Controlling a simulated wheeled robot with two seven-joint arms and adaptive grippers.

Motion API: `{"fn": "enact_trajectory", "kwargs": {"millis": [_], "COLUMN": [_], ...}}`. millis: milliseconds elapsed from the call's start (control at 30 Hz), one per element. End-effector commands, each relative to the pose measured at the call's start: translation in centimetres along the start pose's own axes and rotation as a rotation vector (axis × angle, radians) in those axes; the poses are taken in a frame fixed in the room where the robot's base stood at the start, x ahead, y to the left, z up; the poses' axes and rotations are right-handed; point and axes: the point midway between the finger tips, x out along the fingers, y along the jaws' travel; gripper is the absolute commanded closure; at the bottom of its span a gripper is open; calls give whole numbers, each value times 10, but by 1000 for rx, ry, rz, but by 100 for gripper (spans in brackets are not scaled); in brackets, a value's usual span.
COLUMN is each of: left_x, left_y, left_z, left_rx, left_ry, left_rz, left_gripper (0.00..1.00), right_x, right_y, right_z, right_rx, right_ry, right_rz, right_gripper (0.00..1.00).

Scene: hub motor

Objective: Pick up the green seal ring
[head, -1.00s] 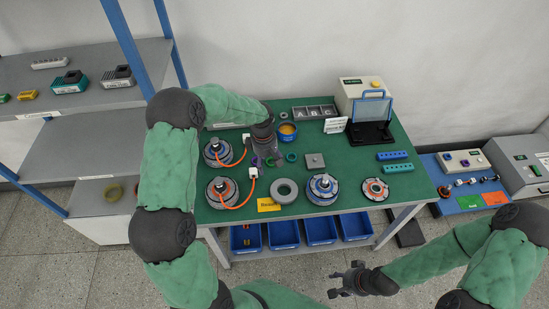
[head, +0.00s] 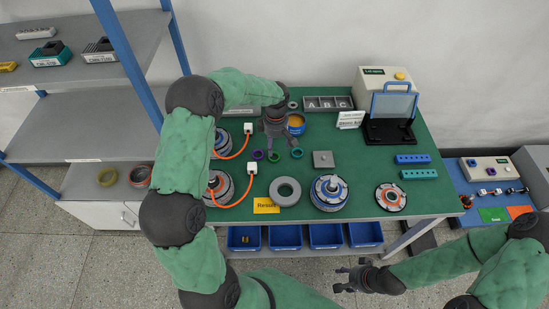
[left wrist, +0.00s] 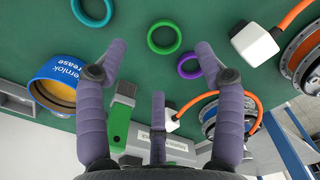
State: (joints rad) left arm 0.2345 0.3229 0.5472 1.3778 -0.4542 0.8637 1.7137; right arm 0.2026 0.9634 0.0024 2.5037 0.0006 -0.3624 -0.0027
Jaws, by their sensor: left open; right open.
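My right gripper (head: 347,279) is open and empty, off the table's front.
A blue grease tub (head: 297,129) stands close right of my left gripper. Motor parts with orange cables (head: 219,188) stand left. Blue bins (head: 284,237) hang below the front edge.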

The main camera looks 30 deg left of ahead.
Motion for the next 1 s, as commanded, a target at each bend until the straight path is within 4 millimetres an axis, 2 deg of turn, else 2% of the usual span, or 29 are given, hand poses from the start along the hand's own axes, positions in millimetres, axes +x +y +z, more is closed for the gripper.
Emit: {"fn": "enact_trajectory", "kwargs": {"millis": [33,267,600,833,867,900,1000], "left_x": [8,22,64,65,65,65,65], "left_y": [0,-1,-4,-4,-4,-4,-4], "left_z": [0,-1,-4,-4,-4,-4,-4], "left_rx": [0,1,0,1,1,1,1], "left_ry": [0,1,-1,0,0,0,0], "left_rz": [-1,0,0,2,2,2,2], "left_gripper": [31,31,31,31,37,48,71], "right_x": [2,6,17,17,17,17,17], "right_y": [1,2,6,6,6,6,6], "right_z": [0,0,-1,-1,-1,-1,-1], "right_rx": [0,0,0,0,0,0,0], "right_ry": [0,0,0,0,0,0,0], "right_rz": [0,0,0,0,0,0,0], "right_gripper": [51,51,51,51,51,51,51]}}
